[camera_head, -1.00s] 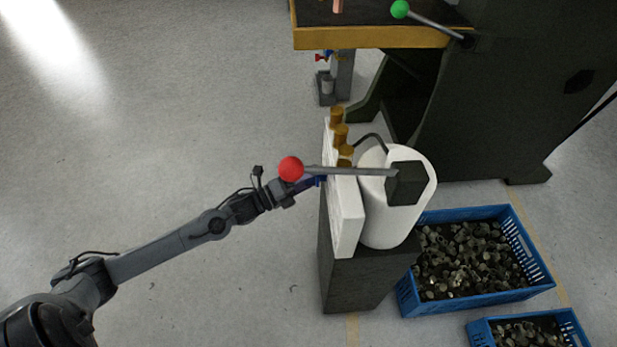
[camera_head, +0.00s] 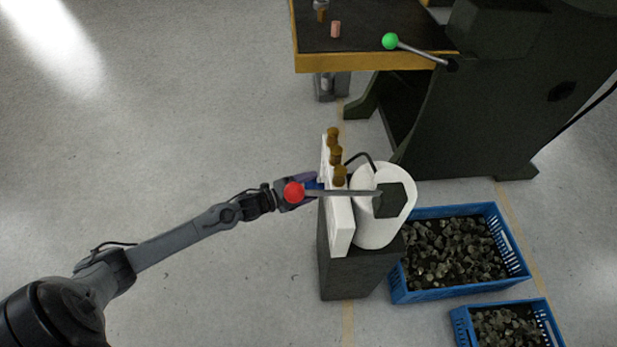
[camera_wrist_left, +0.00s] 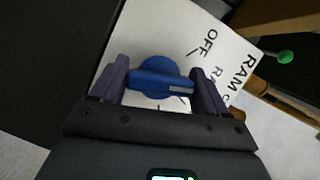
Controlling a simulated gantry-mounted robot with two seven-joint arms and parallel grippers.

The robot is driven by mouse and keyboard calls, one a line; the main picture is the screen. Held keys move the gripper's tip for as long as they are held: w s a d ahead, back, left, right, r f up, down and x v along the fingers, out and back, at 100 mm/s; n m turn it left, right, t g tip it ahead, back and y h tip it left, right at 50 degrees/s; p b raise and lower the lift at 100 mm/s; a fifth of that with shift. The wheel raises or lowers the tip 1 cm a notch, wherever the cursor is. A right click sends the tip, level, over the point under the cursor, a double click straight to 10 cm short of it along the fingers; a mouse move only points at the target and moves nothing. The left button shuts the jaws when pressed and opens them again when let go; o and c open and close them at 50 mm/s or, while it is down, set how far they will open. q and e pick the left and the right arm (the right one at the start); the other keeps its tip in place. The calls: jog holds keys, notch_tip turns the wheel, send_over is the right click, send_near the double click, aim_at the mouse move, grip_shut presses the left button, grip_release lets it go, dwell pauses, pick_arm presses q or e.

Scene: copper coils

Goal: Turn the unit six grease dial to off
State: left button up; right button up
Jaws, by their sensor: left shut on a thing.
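A blue dial (camera_wrist_left: 160,78) with a raised grip sits on a white panel (camera_wrist_left: 205,45) in the left wrist view. A pale mark is near the right end of its grip. The panel reads "OFF" up and to the right of the dial. My left gripper (camera_wrist_left: 160,88) has its two fingers at either end of the grip and is shut on the dial. In the head view my left gripper (camera_head: 313,186) is at the left face of the white panel (camera_head: 341,222), partly behind a red ball lever. My right gripper is not in view.
The red ball lever (camera_head: 293,192) reaches across the white cylinder (camera_head: 385,225) close above my left gripper. Brass caps (camera_head: 336,155) stand behind the panel. Blue crates (camera_head: 462,291) of metal pieces are at right. A green-knobbed machine (camera_head: 391,41) is behind. The floor at left is clear.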

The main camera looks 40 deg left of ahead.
pick_arm(q)
jog(key=n+g+p, duration=0.1)
jog(key=p, duration=0.1)
jog(key=n+g+p, duration=0.1)
jog(key=n+p, duration=0.1)
jog(key=shift+r+n, duration=0.25)
jog(key=shift+n, duration=0.05)
jog(key=shift+f+n+g+h+p, duration=0.15)
jog(key=shift+n+g+h+p, duration=0.2)
jog(key=shift+n+p, duration=0.7)
jog(key=shift+f+n+g, duration=0.1)
jog(key=shift+n+g, duration=0.15)
jog(key=shift+p, duration=0.3)
jog(key=o, duration=1)
jog(key=shift+c, duration=0.2)
jog(key=p+v, duration=0.3)
jog(key=v, duration=0.7)
jog(key=shift+s+a, duration=0.25)
jog(key=shift+a, duration=0.1)
